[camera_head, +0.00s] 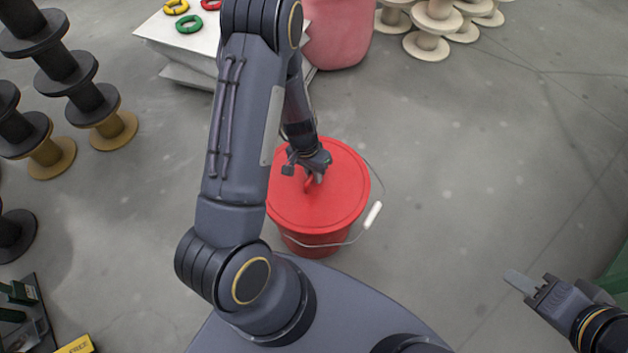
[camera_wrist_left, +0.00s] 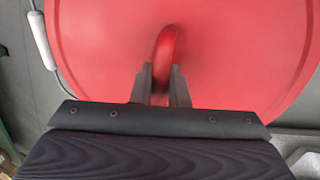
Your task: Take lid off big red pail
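The big red pail (camera_head: 314,247) stands upright on the floor in the middle of the head view. Its red lid (camera_head: 336,205) sits on top, with a red loop handle (camera_head: 308,184) near the centre. In the left wrist view the lid (camera_wrist_left: 245,55) fills most of the picture. My left gripper (camera_head: 315,177) is over the lid. In the wrist view its two fingers (camera_wrist_left: 161,85) are on either side of the handle (camera_wrist_left: 166,48), close together around it. My right gripper (camera_head: 527,285) is at the lower right, away from the pail; its finger gap is unclear.
A wire bail with a white grip (camera_head: 373,215) hangs at the pail's right side. A pink container (camera_head: 338,35) and a white stack with coloured rings (camera_head: 165,40) stand behind. Black spools (camera_head: 65,75) are at left, pale spools (camera_head: 432,30) at back right. Floor right of the pail is clear.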

